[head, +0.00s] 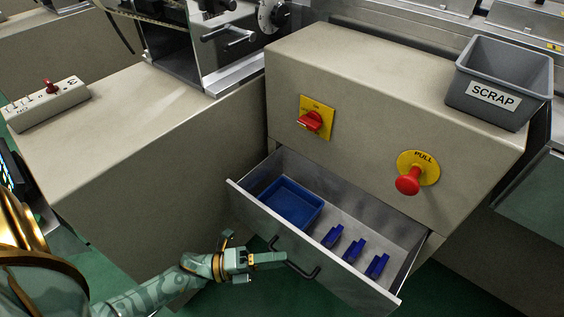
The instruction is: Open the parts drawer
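The parts drawer (292,240) is a grey metal drawer in the beige cabinet, in the middle of the head view. It stands pulled well out, with its inside showing. Its black bar handle (303,272) is on the front panel. My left gripper (276,259) is at the left end of this handle, with a finger overlapping the bar. I cannot tell whether it is closed around the bar or only beside it. My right gripper is not in view.
The drawer holds a blue tray (291,203) and several small blue parts (354,250). Above it are a red rotary switch (312,121) and a red pull knob (408,183). A grey scrap bin (499,85) stands on the cabinet top. A control box (45,105) lies at left.

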